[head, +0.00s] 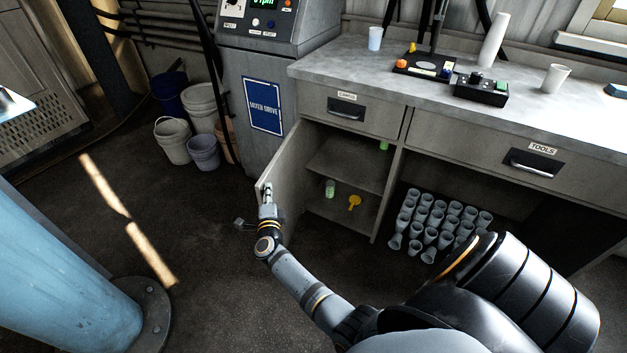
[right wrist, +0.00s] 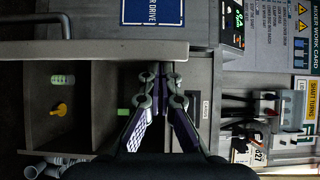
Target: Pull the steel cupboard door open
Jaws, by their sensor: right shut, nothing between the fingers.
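The steel cupboard door (head: 287,166) stands swung open under the left end of the bench, showing the shelves inside. Its grey edge also shows in the right wrist view (right wrist: 100,50). My right gripper (head: 267,187) is shut and empty at the free side of the door. In the right wrist view its fingertips (right wrist: 163,72) are together close to the door's edge; I cannot tell whether they touch it. The door's handle is not clear in the head view. My left gripper is not in view.
Inside the cupboard are a green-marked jar (head: 330,188) and a yellow scoop (head: 354,202). Several grey cups (head: 440,222) stand in the open bay to the right. Buckets (head: 172,140) stand at the back left. A blue column (head: 70,270) rises at the left. The floor between is clear.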

